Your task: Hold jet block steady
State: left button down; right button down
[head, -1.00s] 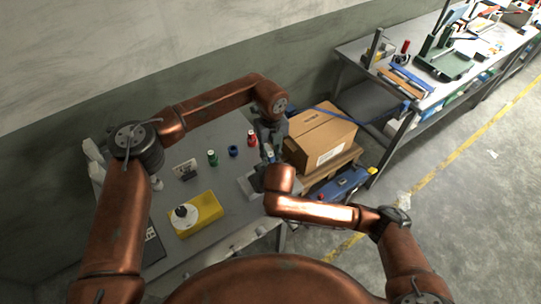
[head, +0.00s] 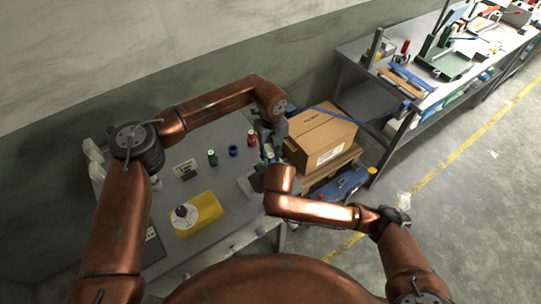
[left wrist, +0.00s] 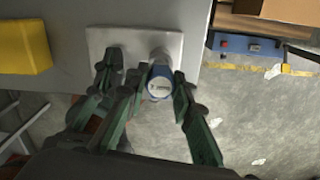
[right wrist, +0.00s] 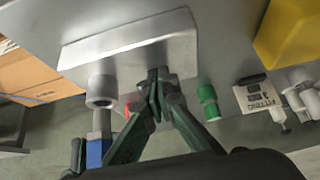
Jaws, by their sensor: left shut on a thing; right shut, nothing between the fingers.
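The jet block appears to be the pale grey metal block (right wrist: 130,50) with round bosses at the bench edge; it also shows in the head view (head: 244,188) and left wrist view (left wrist: 135,40). My left gripper (left wrist: 160,92) is shut on a blue-bodied part with a pale round end (left wrist: 160,83). In the right wrist view, this blue part (right wrist: 97,152) has a pale shank pointing toward one grey boss. My right gripper (right wrist: 154,76) is shut and empty, its tips close against the block by the other boss. Contact is unclear.
A yellow block (head: 208,207) with a dark-topped part stands on the bench. Green (head: 212,157), blue (head: 233,151) and red (head: 251,139) parts stand behind, near a small sign (head: 185,169). A cardboard box (head: 318,138) stands right of the bench.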

aim_at(271, 161)
pick_arm(q)
jog(key=shift+f, duration=1.6)
pick_arm(e)
jog(key=shift+s+d+f, duration=0.15)
jog(key=shift+s+f, duration=0.05)
jog(key=shift+f, duration=0.35)
pick_arm(q)
jog(key=c, duration=1.6)
grip_release()
jog(key=shift+r, duration=0.1)
notch_tip(271, 161, up, 12)
jog(key=shift+f, duration=0.1)
pick_arm(e)
jog(key=shift+r, duration=0.15)
notch_tip(271, 161, up, 2)
jog(key=shift+w+r, duration=0.1)
jog(key=shift+w, duration=0.05)
jog(key=shift+r, duration=1.65)
